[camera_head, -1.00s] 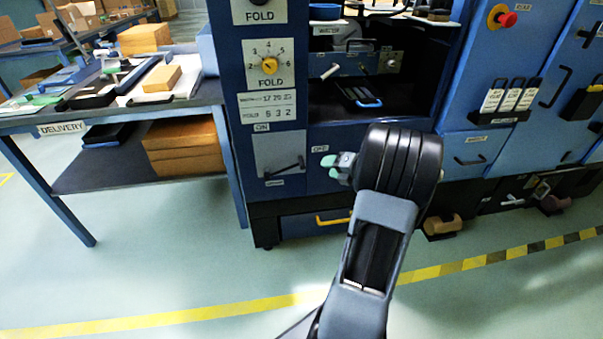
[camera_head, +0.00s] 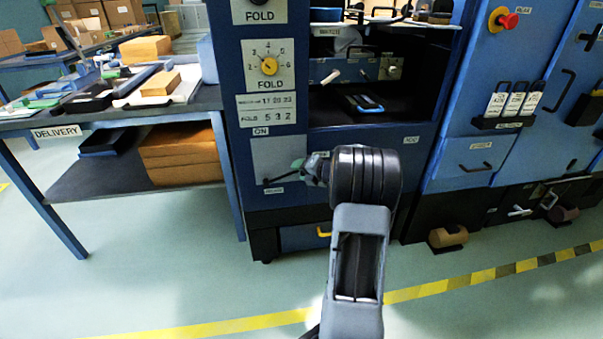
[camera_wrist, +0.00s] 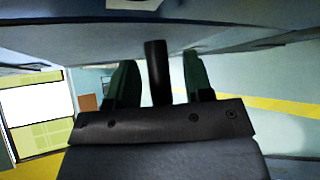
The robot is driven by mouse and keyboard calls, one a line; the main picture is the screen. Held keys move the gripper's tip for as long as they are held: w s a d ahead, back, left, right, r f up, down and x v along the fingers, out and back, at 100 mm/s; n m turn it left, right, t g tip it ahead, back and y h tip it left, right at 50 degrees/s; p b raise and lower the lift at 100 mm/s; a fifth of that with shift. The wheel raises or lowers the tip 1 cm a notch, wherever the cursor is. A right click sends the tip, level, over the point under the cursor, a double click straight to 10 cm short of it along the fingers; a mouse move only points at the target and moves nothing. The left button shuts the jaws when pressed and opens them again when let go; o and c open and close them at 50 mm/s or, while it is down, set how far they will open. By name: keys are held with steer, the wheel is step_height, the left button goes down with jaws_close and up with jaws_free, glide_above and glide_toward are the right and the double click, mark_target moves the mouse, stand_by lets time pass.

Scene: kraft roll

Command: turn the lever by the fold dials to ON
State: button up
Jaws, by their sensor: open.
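The lever (camera_head: 281,179) is a dark bar on a grey plate (camera_head: 278,154) below the fold dials. It lies nearly level, pointing right and slightly up from its pivot at the lower left. The ON label (camera_head: 261,132) is above the plate. My gripper (camera_head: 299,168) is at the lever's right end and hides that end. In the wrist view, my gripper (camera_wrist: 161,78) is open, with a green finger on each side of a dark upright bar, apparently the lever's handle (camera_wrist: 155,72). Gaps show on both sides of it.
A fold dial with a yellow knob (camera_head: 269,66) and a number plate (camera_head: 266,108) are above. The delivery table (camera_head: 110,118) stands close on the left. An open bay (camera_head: 405,100) is on the right. The floor in front is clear.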

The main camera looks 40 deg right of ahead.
jaws_close()
stand_by(0.5)
